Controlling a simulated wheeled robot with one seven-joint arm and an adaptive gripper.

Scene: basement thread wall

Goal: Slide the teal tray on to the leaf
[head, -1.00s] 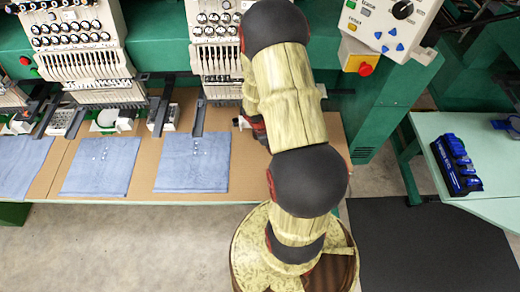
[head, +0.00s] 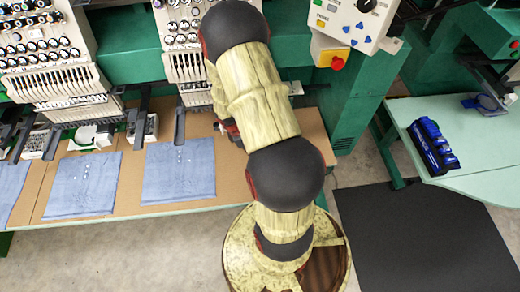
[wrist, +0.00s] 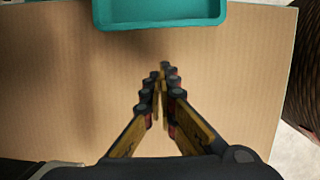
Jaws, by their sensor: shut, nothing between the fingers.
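The teal tray (wrist: 160,23) shows at the top edge of the wrist view, partly cut off, lying on a tan board (wrist: 60,90). My gripper (wrist: 165,70) is shut and empty, a short way below the tray's near wall in the picture, with a gap between them. In the head view my arm hides the tray and the gripper. A pale green table top (head: 480,160) stands at the right in the head view; I cannot tell whether it is the leaf.
Blue cloth pieces (head: 180,172) lie on the board left of my arm, under embroidery machine heads (head: 60,65). A dark mat (head: 420,240) covers the floor between.

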